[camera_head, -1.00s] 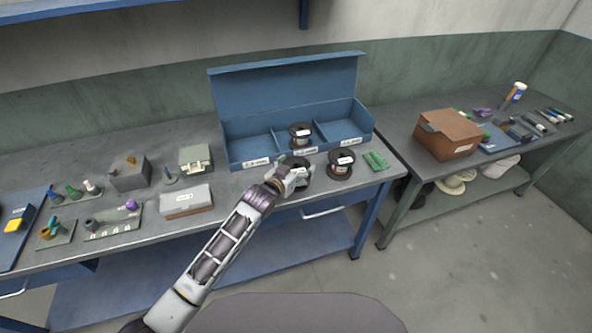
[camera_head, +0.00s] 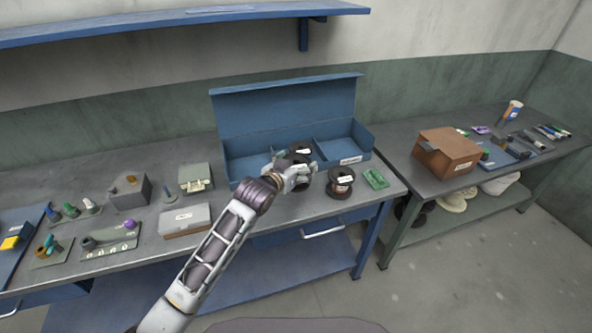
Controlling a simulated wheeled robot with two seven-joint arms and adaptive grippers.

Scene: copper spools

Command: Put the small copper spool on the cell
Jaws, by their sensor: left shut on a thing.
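My left gripper (camera_head: 299,174) is shut on a dark copper spool (camera_head: 301,187), which is mostly hidden behind the fingers. It is in front of the blue open-lidded bin (camera_head: 284,104), whose inside is split into cells by dividers. Another labelled copper spool (camera_head: 300,150) shows just above the gripper, in the bin's middle cell. A third spool with a white label (camera_head: 341,181) stands on the table right of the gripper. The bin's right cell (camera_head: 338,145) looks empty, and so does what shows of the left cell (camera_head: 248,164). My right gripper is out of view.
A green block (camera_head: 376,179) lies near the table's right end. A grey box (camera_head: 185,219), a pale green case (camera_head: 195,178) and small fixtures stand to the left. A brown box (camera_head: 446,152) is on the right table. A blue shelf (camera_head: 180,24) hangs above.

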